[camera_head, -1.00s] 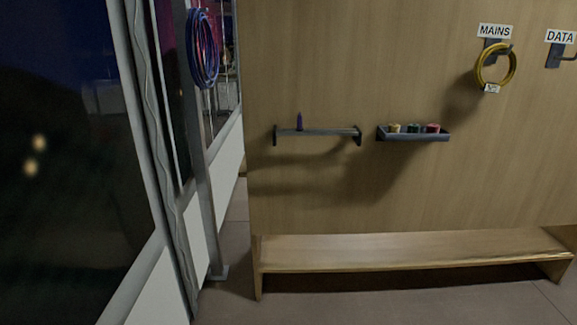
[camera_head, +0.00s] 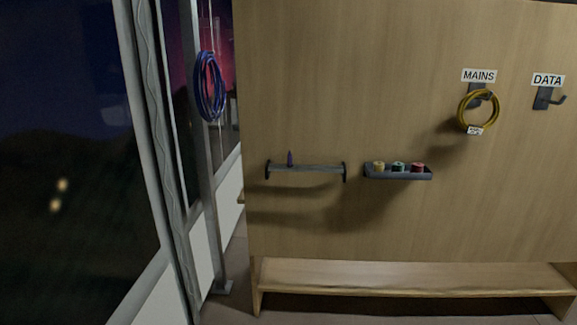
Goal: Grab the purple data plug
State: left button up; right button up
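A small purple plug (camera_head: 290,159) stands upright on the left part of a narrow dark wall rack (camera_head: 318,169) on the wooden wall. I take it to be the purple data plug; it is small and its details cannot be made out. Neither of my grippers is in view.
A grey tray (camera_head: 398,175) with several coloured rolls is on the wall right of the rack. A yellow cable coil (camera_head: 478,109) hangs under the MAINS sign (camera_head: 479,76). The DATA hook (camera_head: 548,99) is empty. A blue cable coil (camera_head: 210,86) hangs at left. A wooden bench (camera_head: 410,274) runs below.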

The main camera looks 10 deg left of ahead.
aim_at(290, 164)
jog(key=i+j, duration=0.1)
jog(key=i, duration=0.3)
jog(key=i+j, duration=0.1)
jog(key=i, duration=0.35)
